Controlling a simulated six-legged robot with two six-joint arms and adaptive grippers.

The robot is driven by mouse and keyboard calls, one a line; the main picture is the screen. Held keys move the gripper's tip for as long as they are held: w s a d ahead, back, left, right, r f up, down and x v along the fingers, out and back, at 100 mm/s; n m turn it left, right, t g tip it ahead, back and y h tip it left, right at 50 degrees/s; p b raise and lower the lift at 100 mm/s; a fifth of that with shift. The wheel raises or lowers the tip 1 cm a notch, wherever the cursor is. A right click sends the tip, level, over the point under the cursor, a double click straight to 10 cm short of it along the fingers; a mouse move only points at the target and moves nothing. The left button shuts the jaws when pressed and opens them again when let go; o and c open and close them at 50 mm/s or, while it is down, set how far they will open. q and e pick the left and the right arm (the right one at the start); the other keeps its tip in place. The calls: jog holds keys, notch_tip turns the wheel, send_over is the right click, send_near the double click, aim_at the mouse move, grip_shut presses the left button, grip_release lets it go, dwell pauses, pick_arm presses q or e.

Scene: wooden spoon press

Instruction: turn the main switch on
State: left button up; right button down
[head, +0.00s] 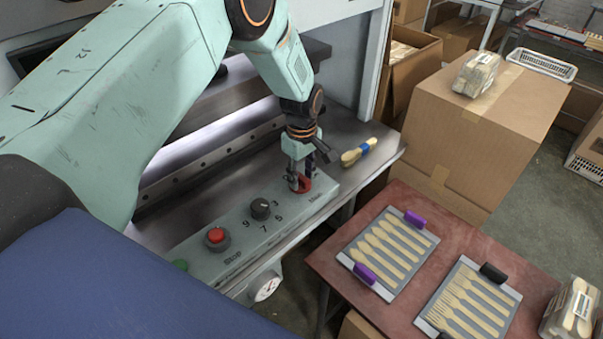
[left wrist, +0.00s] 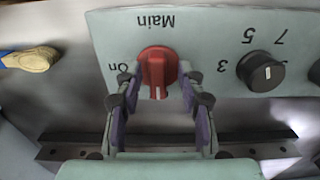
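The main switch is a red rotary knob (left wrist: 157,66) on the pale green control panel (left wrist: 205,45), beside the labels "Main" and "On". In the left wrist view its handle runs up and down the picture, and the "On" label lies to its left. In the head view the red knob (head: 304,185) shows partly behind my left gripper (head: 300,180) at the panel's far end. In the left wrist view the fingers of my left gripper (left wrist: 157,84) stand on either side of the knob, with gaps between them and its handle. My right gripper is in neither view.
A black dial (head: 260,209) with numbers and a red stop button (head: 216,236) sit along the same panel. A red table (head: 333,262) with spoon and fork trays stands at right.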

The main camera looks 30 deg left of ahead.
pick_arm(q)
jog(key=shift+c, duration=0.7)
jog(key=shift+w+a+f, duration=0.15)
jog(key=shift+w+f, duration=0.1)
jog(key=shift+w, duration=0.05)
jog(key=c, duration=0.3)
jog(key=shift+a, duration=0.1)
grip_shut()
